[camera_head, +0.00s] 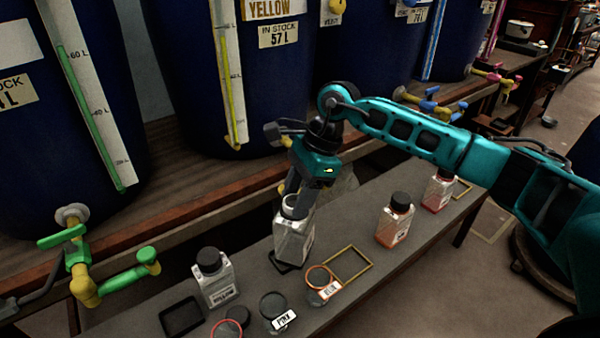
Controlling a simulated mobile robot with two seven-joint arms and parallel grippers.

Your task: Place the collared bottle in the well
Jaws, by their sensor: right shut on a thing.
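My right gripper (294,194) is shut on the neck of a clear bottle (292,242) with a pale ring at its neck and a label on its side. The bottle is over the bench (395,262) and leans slightly in the picture. A dark square frame (279,263) shows at its base; I cannot tell whether the bottle is inside it or just above it. An empty dark square frame (181,317) lies at the front left, and an empty yellow frame (350,264) lies to the right of the held bottle.
A black-capped clear bottle (214,278) stands left; orange (394,222) and red (437,191) bottles stand right. Lids or jars labelled PINK (273,306) and BLUE (320,280) lie in front. Blue vats (185,70) with a green tap (110,275) stand behind.

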